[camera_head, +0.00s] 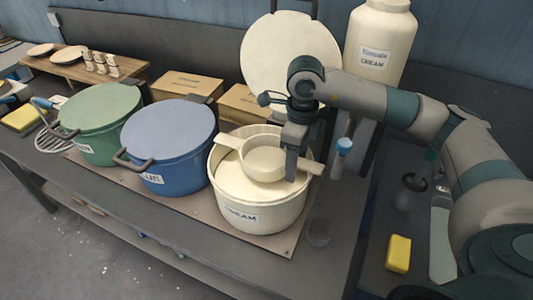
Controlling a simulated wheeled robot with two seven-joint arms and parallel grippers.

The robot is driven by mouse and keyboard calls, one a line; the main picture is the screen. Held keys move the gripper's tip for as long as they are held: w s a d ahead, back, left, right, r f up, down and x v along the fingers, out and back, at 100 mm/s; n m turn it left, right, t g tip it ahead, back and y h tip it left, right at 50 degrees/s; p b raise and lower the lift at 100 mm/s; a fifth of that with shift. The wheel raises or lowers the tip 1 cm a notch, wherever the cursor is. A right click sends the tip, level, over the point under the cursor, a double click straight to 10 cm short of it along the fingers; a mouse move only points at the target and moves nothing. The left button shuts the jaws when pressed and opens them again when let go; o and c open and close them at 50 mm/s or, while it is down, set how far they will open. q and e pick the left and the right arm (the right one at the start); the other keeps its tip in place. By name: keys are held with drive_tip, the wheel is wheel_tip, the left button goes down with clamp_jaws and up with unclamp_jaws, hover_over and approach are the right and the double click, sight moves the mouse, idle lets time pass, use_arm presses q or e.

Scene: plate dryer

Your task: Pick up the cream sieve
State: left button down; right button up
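The cream sieve (265,161) lies across the open top of the cream pot (251,206), which carries a label reading CREAM. The sieve is a round bowl with a flat handle at its upper left and another at its right. My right gripper (291,165) points down at the right side of the sieve's bowl, its fingers overlapping the rim in the picture. I cannot tell whether the fingers are closed on the rim or apart around it. My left gripper is not in view.
A blue pot (170,140) and a green pot (104,118) stand left of the cream pot. A tall cream canister (377,45) and a round cream disc (275,60) stand behind. A yellow sponge (398,253) lies at the right.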

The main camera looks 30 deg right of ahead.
idle(0.4)
clamp_jaws()
drive_tip(key=shift+w+r+b, duration=0.1)
drive_tip(key=shift+r+b, duration=0.35)
drive_tip(key=shift+r, duration=0.4)
wheel_tip(320, 180, up, 7)
drive_tip(key=shift+f+b, duration=0.2)
drive_tip(key=shift+b, duration=0.75)
drive_tip(key=shift+r, duration=0.9)
